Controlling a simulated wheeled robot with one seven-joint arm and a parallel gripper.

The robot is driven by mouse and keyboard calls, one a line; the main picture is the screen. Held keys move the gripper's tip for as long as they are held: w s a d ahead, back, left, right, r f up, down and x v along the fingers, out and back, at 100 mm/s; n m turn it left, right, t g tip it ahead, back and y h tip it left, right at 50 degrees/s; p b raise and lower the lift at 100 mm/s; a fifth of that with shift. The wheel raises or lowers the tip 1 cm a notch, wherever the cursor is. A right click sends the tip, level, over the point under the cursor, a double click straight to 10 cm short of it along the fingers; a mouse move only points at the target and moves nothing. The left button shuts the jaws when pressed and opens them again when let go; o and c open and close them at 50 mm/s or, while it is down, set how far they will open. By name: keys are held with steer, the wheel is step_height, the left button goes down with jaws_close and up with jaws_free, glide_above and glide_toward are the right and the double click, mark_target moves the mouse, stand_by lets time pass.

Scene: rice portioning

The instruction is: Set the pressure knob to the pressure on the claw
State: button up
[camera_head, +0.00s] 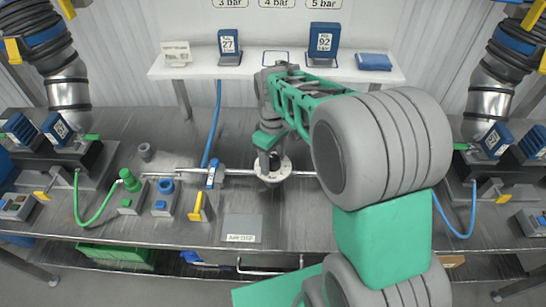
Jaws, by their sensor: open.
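The pressure knob is a small black knob (274,160) on a pale round dial (272,174) at the middle of the metal bench. My gripper (269,150) is just above the dial, close to the knob. Its jaws are open, but the fingertips are small and partly hidden, so I cannot tell whether they touch the knob. The dial's marks are too small to read. Blue labelled claws stand at the left station (56,130) and the right station (495,138). Their pressure print is not legible.
A white shelf (190,68) behind holds a blue labelled block (229,46) under "3 bar" and another (323,44) under "5 bar". The outlined spot under "4 bar" is empty. A yellow-handled valve (197,206) and green fitting (130,181) stand left of the dial.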

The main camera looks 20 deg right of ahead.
jaws_close()
stand_by(0.5)
steer(key=shift+m, duration=0.3)
steer(key=m, duration=0.3)
steer(key=shift+m, duration=0.4)
steer(key=m+b, duration=0.1)
steer(key=m, duration=1.2)
steer(key=shift+m, duration=0.3)
